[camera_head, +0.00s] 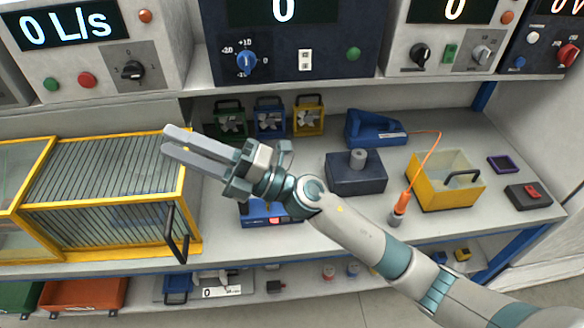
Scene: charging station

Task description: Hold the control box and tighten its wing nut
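My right gripper (172,141) reaches in from the lower right, above the bench and in front of the yellow-framed cage. Its two long grey fingers point left and lie near each other in this view. I see nothing between them, but the angle hides whether they are apart. A dark blue box (356,184) with a grey round knob on top stands on the bench right of the gripper. A blue device (262,219) with a red part sits below the wrist and is partly hidden by it. I cannot tell which is the control box. No wing nut is discernible. My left gripper is not in view.
The yellow-framed cage (100,143) with a black handle fills the left. Several small fans (269,121) and a blue tool (372,130) stand behind. A yellow bin (425,197) and an orange-handled tool (405,204) are at right. Control panels (290,50) hang above.

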